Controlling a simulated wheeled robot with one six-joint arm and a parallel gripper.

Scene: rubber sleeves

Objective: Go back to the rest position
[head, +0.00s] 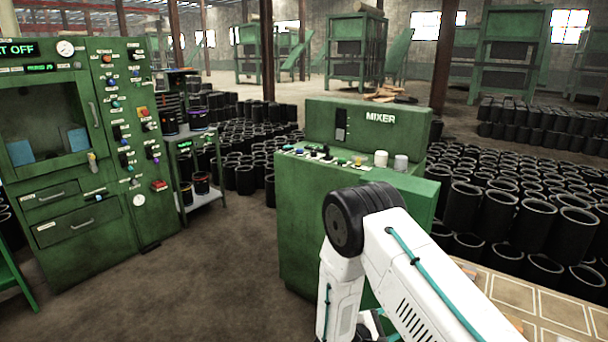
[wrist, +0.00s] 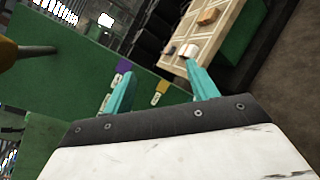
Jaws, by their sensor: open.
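My gripper (wrist: 160,84) shows in the wrist view with its two teal fingers spread apart and nothing between them. In the head view my white arm is bent in front of the green mixer cabinet (head: 303,215), at the lower right. My gripper cannot be made out there.
A green control cabinet (head: 75,215) stands left, beside a small shelf (head: 207,196). Black rubber sleeves (head: 495,212) crowd the right. Floor (head: 215,275) between cabinets is clear.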

